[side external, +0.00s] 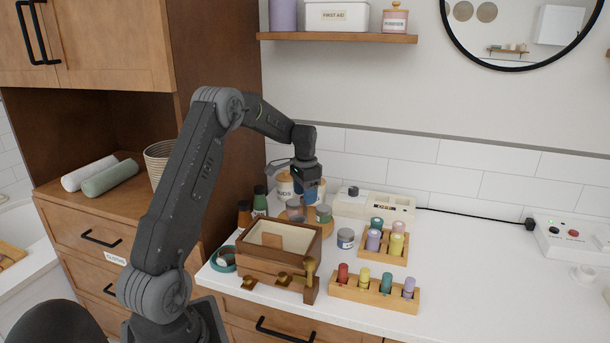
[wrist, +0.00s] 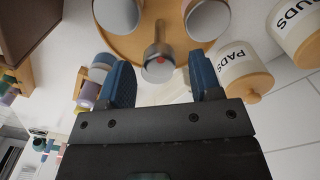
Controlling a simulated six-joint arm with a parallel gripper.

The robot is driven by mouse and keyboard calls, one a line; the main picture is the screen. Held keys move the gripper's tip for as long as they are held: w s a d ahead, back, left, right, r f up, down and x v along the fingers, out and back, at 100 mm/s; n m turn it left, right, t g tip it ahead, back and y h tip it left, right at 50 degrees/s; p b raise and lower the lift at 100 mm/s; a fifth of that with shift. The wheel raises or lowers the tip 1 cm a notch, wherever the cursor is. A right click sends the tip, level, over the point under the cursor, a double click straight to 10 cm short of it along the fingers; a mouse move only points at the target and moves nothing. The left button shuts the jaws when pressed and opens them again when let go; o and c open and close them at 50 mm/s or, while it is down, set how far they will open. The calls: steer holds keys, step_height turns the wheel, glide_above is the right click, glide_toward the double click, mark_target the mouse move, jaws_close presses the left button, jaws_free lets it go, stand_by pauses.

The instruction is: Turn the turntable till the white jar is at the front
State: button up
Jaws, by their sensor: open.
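My gripper (side external: 308,190) points down over the turntable at the back of the counter, its blue fingers apart. In the wrist view the open gripper (wrist: 163,85) has a grey-topped piece with a red dot (wrist: 158,65) ahead, between its fingers in the picture; contact cannot be told. The round wooden turntable (wrist: 145,42) bears grey-rimmed jars, including a left one (wrist: 118,14) and a right one (wrist: 206,18), both cut by the frame. I cannot tell which is the white jar.
White PADS (wrist: 243,72) and BUDS (wrist: 296,32) jars with wooden lids stand close beside the turntable. Racks of coloured pegs (side external: 375,292) stand further forward. The right counter has free room.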

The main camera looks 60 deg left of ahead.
step_height(320, 180, up, 13)
stand_by(0.3)
stand_by(0.4)
steer(key=s+d+r+t+y, duration=0.1)
steer(key=s+d+r, duration=0.15)
steer(key=d, duration=0.75)
steer(key=s+d+r+t, duration=0.15)
steer(key=d+r, duration=0.25)
steer(key=d, duration=0.6)
steer(key=s+d+f+t+h, duration=0.1)
steer(key=s+d+f+t, duration=0.2)
steer(key=s+d, duration=1.1)
steer(key=shift+s+d+f, duration=0.4)
steer(key=shift+s+f, duration=0.65)
steer(key=shift+s, duration=0.4)
